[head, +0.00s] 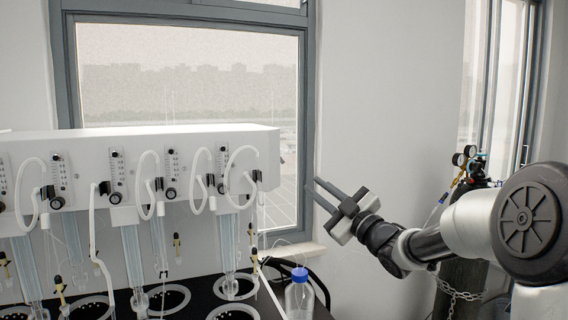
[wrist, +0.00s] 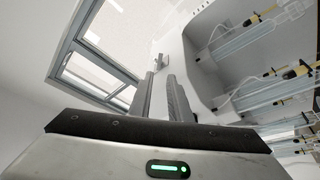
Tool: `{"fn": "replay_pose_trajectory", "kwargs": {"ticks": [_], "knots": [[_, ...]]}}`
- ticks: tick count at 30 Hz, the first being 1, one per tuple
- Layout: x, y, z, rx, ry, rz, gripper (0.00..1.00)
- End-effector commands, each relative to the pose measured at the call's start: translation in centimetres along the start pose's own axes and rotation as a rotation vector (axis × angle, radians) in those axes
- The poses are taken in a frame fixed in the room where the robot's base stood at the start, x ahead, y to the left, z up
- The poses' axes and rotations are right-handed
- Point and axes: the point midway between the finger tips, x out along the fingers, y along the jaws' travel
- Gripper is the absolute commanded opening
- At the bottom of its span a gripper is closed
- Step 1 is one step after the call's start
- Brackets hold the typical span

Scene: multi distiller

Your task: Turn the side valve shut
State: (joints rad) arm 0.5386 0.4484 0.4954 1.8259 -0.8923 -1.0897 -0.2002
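The white distiller housing (head: 200,150) runs across the left half of the head view, its right end facing my gripper. In the wrist view a small grey fitting (wrist: 158,58), which looks like the side valve, sticks out from the housing's end (wrist: 172,50). I cannot make out how its handle is turned. My gripper (head: 313,185) is to the right of the housing, apart from it, with its fingers pointing left toward it. In the wrist view the fingers (wrist: 160,75) are parted by a narrow gap, with nothing between them. The fitting lies beyond the fingertips.
Several valves, flow gauges and white hoses (head: 240,165) line the housing's front. Glass tubes stand over a black holed bench (head: 180,300). A blue-capped bottle (head: 299,295) is at its right end. A window (head: 190,70) is behind. A chained gas cylinder (head: 460,275) stands right, behind my arm.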

Motion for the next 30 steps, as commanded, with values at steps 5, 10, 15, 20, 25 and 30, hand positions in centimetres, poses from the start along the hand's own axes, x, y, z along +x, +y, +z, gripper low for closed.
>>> {"fn": "replay_pose_trajectory", "kwargs": {"ticks": [5,10,15,20,25,30], "knots": [[4.2,0.0,-0.2,0.002,0.003,-0.001,0.17],[8.0,0.1,-0.1,0.001,0.002,0.000,0.17],[11.3,0.1,-0.1,0.002,0.001,0.000,0.17],[13.3,0.1,0.0,0.001,0.000,0.001,0.17],[14.3,0.0,0.0,0.000,-0.001,0.000,0.17],[14.4,0.0,0.1,0.000,-0.002,0.000,0.17]]}}
